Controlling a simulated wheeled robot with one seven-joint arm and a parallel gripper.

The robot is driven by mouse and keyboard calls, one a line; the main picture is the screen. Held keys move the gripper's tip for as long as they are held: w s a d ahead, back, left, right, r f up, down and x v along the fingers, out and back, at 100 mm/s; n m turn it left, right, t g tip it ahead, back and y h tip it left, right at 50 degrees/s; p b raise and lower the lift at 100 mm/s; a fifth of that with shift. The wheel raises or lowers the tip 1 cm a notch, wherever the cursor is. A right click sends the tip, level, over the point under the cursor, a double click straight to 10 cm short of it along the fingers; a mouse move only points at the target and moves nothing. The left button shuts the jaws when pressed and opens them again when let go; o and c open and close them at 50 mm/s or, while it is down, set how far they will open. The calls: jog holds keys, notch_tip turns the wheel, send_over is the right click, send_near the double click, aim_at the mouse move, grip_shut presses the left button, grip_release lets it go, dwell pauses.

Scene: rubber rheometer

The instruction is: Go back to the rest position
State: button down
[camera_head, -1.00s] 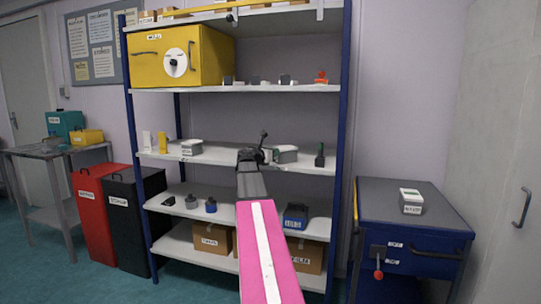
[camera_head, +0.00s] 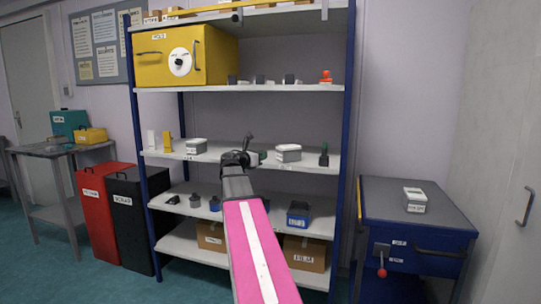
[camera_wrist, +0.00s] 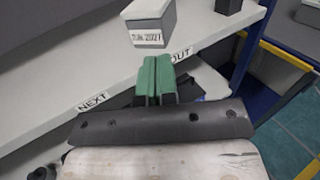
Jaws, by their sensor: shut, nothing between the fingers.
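My gripper (camera_head: 259,156) is at the end of my pink and grey arm, in front of the middle shelf (camera_head: 222,152) of the blue-posted rack. In the wrist view its two green fingers (camera_wrist: 155,80) are pressed together with nothing between them. They are close to the shelf's front edge, between the labels "NEXT" and "OUT". A grey box with a light lid (camera_head: 288,152) stands on that shelf right of the gripper. A grey box with a date label (camera_wrist: 148,24) shows beyond the fingers in the wrist view.
A lower shelf (camera_head: 235,207) holds several small items, including a blue one (camera_head: 298,214). A blue cabinet (camera_head: 415,225) with a box (camera_head: 414,200) on top stands at right. Red (camera_head: 100,215) and black (camera_head: 133,220) bins stand left. Floor shows at left.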

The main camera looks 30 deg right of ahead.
jog(key=shift+v, duration=1.6)
jog(key=shift+f, duration=0.1)
jog(key=s+a+f+m+y, duration=0.2)
jog(key=a+f+m+y, duration=0.4)
jog(key=f, duration=0.7)
jog(key=s+a+f+m+y, duration=0.3)
jog(key=a+f, duration=0.5)
jog(key=f, duration=0.6)
jog(key=s+a+f+m+g+y, duration=0.2)
jog(key=s+a+f+m+y, duration=0.2)
jog(key=a+f, duration=0.5)
jog(key=s+a+f+m+g+y, duration=0.1)
jog(key=s+a+f+m+y, duration=0.3)
jog(key=s+a+f+m, duration=0.3)
jog(key=s+a+f, duration=0.2)
jog(key=a, duration=0.3)
jog(key=shift+g+y, duration=0.3)
jog(key=shift+g, duration=0.1)
